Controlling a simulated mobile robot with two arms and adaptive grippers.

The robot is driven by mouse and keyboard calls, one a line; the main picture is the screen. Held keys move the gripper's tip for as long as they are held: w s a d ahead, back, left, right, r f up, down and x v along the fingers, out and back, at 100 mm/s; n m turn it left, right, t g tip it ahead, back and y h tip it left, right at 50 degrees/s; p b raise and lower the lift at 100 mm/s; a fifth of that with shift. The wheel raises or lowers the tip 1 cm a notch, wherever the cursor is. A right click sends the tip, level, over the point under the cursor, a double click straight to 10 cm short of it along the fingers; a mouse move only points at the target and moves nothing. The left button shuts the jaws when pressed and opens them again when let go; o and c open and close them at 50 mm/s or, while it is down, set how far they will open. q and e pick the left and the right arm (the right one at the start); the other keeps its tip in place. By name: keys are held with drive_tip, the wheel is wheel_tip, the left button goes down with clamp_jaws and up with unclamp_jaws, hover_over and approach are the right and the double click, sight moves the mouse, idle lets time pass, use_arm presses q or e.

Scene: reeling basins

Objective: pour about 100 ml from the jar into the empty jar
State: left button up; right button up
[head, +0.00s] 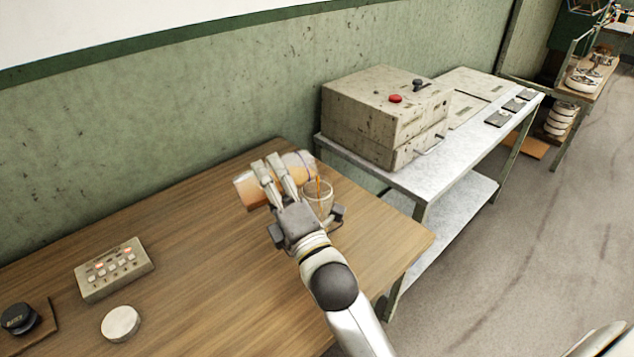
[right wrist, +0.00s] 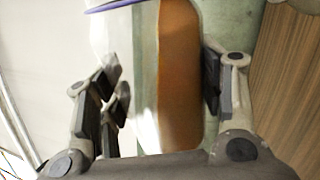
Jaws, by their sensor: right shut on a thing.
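My right gripper (head: 272,172) is shut on a clear jar (head: 246,191) with orange liquid and holds it tipped almost on its side above the table. In the right wrist view the jar (right wrist: 180,80) lies between the fingers, with orange along one side and clear along the other. The other jar (head: 319,202) is clear glass and stands upright on the table, just right of the held jar's mouth and partly behind my gripper. A thin orange streak shows at its opening, like a falling stream. The level inside it is too small to tell.
The wooden table (head: 200,262) also bears a control box with lit buttons (head: 113,268), a white round disc (head: 120,323) and a black knob-like object (head: 19,318). A metal side table (head: 440,180) with a large beige machine (head: 378,118) stands at the back right.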

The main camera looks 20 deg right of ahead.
use_arm(q)
drive_tip(key=shift+r, duration=0.1)
use_arm(e)
drive_tip(key=shift+a+r, duration=0.1)
drive_tip(key=shift+a, duration=0.1)
drive_tip(key=shift+a, duration=0.15)
use_arm(q)
drive_tip(key=shift+s+a+r+p, duration=0.65)
drive_tip(key=shift+a+p, duration=0.05)
use_arm(e)
drive_tip(key=shift+r+m+h, duration=0.4)
drive_tip(key=shift+r+m, duration=0.15)
drive_tip(key=shift+m, duration=0.55)
idle(0.7)
